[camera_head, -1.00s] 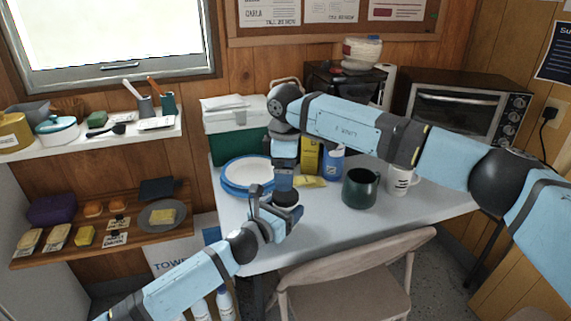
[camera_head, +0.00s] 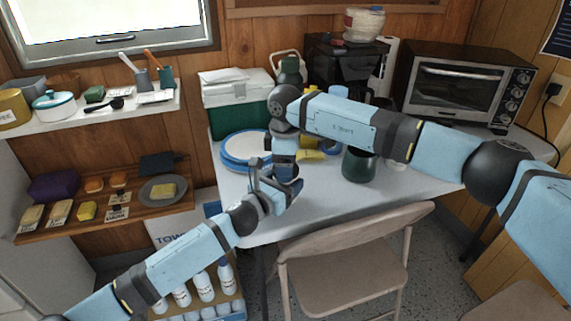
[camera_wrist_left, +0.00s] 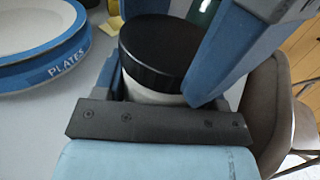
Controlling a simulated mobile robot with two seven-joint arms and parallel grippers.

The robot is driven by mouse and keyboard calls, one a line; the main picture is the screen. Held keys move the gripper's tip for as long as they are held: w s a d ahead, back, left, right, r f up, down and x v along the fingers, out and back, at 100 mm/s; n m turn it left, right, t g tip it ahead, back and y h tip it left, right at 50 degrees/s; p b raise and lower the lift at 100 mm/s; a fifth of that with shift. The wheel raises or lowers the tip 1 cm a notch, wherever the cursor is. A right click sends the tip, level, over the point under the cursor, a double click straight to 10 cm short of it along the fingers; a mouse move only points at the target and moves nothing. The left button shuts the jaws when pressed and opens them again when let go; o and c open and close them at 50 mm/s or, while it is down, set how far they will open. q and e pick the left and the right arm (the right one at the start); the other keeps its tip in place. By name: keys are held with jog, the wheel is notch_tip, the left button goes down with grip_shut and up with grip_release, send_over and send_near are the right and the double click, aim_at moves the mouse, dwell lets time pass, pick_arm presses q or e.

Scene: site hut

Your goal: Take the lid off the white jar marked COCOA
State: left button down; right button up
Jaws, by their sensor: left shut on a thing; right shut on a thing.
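The jar shows in the left wrist view as a white body (camera_wrist_left: 150,95) with a wide black lid (camera_wrist_left: 165,48) seated on top. Its COCOA lettering is not visible. My left gripper (camera_head: 272,186) comes in low from the left and is shut on the jar's body, at the table's front edge. My right gripper (camera_head: 286,174) points straight down over the jar and is shut at the lid. In the head view the two grippers hide nearly all of the jar, and the right fingertips are hard to make out.
Blue-rimmed plates (camera_head: 245,148) lie just left and behind. A dark green mug (camera_head: 358,165) stands to the right, with a yellow packet (camera_head: 310,155) behind the jar. A green cooler (camera_head: 236,120) and toaster oven (camera_head: 460,85) stand farther back. A folding chair (camera_head: 345,255) is in front.

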jog(key=n, duration=1.2)
jog(key=shift+r+n, duration=0.1)
jog(key=shift+n, duration=0.2)
jog(key=n, duration=0.6)
jog(key=shift+n, duration=0.3)
jog(key=n, duration=0.6)
jog(key=shift+n, duration=0.3)
jog(key=n, duration=0.6)
jog(key=shift+n, duration=0.3)
jog(key=n, duration=1.7)
jog(key=shift+r, duration=0.1)
jog(key=n, duration=0.4)
jog(key=shift+r, duration=0.15)
jog(key=shift+r, duration=0.95)
